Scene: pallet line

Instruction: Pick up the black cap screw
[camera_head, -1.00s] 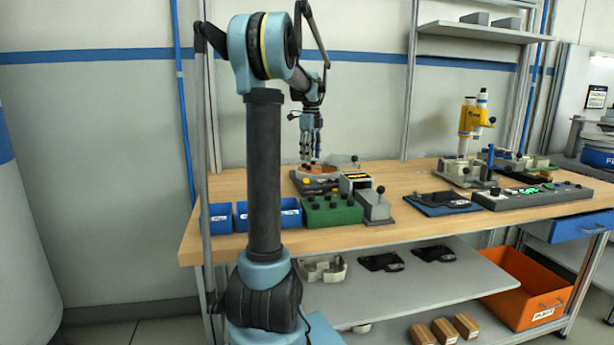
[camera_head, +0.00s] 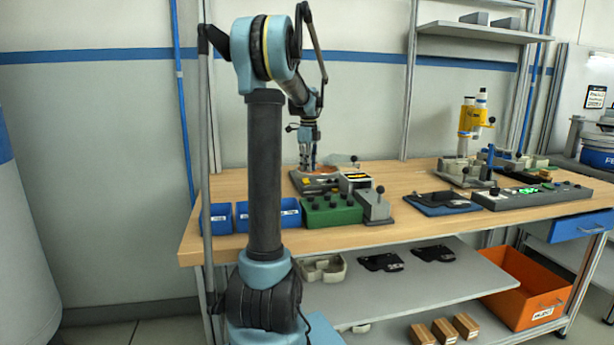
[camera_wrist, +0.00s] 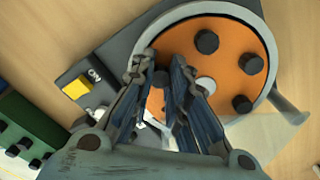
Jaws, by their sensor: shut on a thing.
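In the wrist view an orange disc (camera_wrist: 178,47) sits in a dark grey fixture, with several black cap screws standing on it, one at the top (camera_wrist: 207,42), one at the right (camera_wrist: 251,63) and one lower right (camera_wrist: 242,104). My gripper (camera_wrist: 163,77) reaches over the disc's left part, its fingers shut on a black cap screw (camera_wrist: 161,79) that shows dark between the tips. The fingers hide much of it, so I cannot tell whether it is clear of the disc. In the head view my gripper (camera_head: 307,164) is low over the fixture.
A green block with black knobs (camera_head: 332,212) and blue bins (camera_head: 221,219) stand at the bench's front. A grey block with a lever (camera_head: 375,207) stands right of them. A yellow press (camera_head: 470,118) is farther right. Bare wood (camera_head: 405,180) lies between.

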